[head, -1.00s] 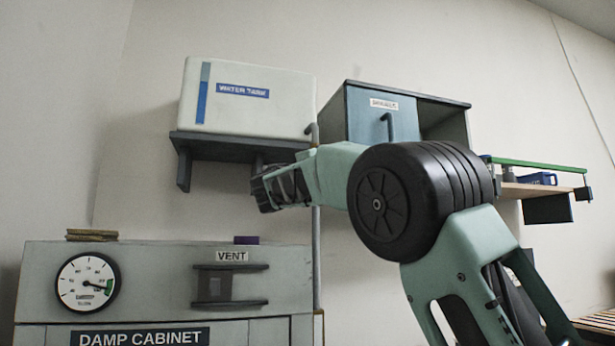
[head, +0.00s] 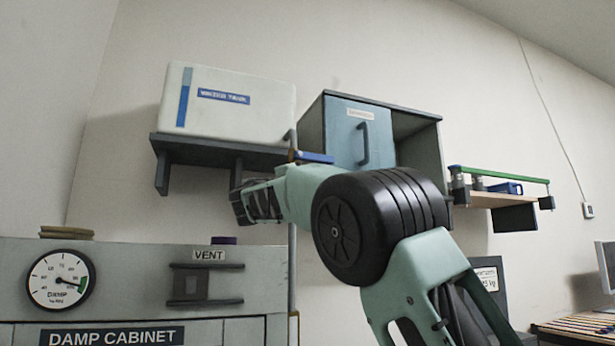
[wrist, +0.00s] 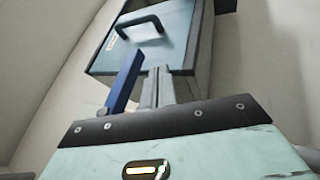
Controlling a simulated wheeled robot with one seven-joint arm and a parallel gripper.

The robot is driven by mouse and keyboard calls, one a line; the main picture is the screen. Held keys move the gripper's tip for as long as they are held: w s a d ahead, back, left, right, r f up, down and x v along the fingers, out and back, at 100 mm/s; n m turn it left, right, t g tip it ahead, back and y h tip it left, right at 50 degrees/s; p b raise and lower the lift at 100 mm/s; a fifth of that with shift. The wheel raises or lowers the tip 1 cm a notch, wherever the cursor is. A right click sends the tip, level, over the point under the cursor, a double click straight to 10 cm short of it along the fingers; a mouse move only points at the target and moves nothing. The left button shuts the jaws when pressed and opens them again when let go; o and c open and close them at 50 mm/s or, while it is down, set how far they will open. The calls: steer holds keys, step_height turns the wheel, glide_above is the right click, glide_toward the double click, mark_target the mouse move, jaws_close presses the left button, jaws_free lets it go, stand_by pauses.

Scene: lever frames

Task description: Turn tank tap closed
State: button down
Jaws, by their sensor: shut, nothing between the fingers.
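The white water tank (head: 240,105) sits on a dark wall shelf. A thin grey pipe (head: 292,250) runs down from its right side. The tap's blue lever (head: 316,157) shows just above my forearm, lying about level across the pipe; my arm hides the tap body. In the wrist view the blue lever (wrist: 125,80) stands just left of my gripper (wrist: 158,80). The gripper's grey fingers are together and empty. I cannot tell whether they touch the lever. In the head view I cannot make out the fingertips.
A blue-doored wall cabinet (head: 347,135) hangs right of the pipe and fills the top of the wrist view (wrist: 150,45). The damp cabinet (head: 130,260), with a gauge (head: 61,280) and vent (head: 205,285), stands below. A small shelf (head: 485,200) is at right.

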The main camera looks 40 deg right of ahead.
steer(key=f+b+v, duration=0.1)
steer(key=b+v, duration=0.2)
steer(key=v, duration=0.7)
steer(key=shift+f, duration=0.3)
